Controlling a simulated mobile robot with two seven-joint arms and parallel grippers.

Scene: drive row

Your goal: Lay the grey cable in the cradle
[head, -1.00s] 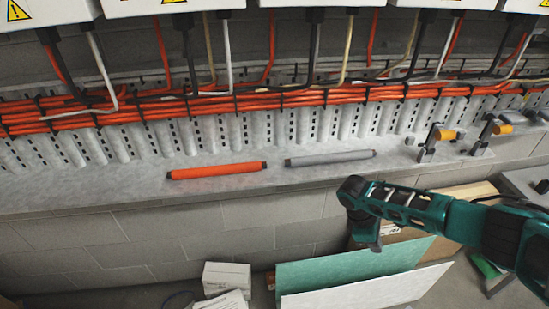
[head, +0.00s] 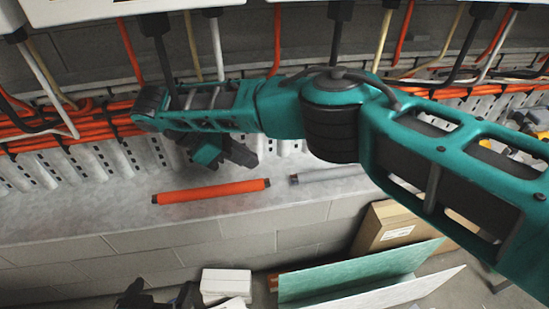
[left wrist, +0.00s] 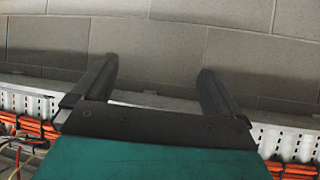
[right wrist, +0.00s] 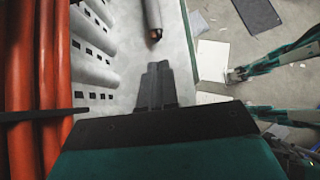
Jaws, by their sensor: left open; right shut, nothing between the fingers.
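The grey cable (head: 330,175) lies on the grey ledge (head: 110,215), partly hidden behind my right arm in the head view. A grey length with a dark end (right wrist: 152,14) shows ahead of my right gripper in the right wrist view. My right gripper (head: 235,155) is shut and empty, above the ledge behind the orange cable. It also shows in the right wrist view (right wrist: 158,78). My left gripper is open and empty in the left wrist view (left wrist: 155,85), facing a block wall; in the head view only dark parts show at the bottom. I cannot make out the cradle.
An orange cable (head: 212,191) lies on the ledge left of the grey one. Orange cable runs (head: 95,128) line the back wall, with hanging wires above. Yellow parts (head: 541,132) show at the far right. Boards (head: 350,272) and a cardboard box (head: 392,232) stand below.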

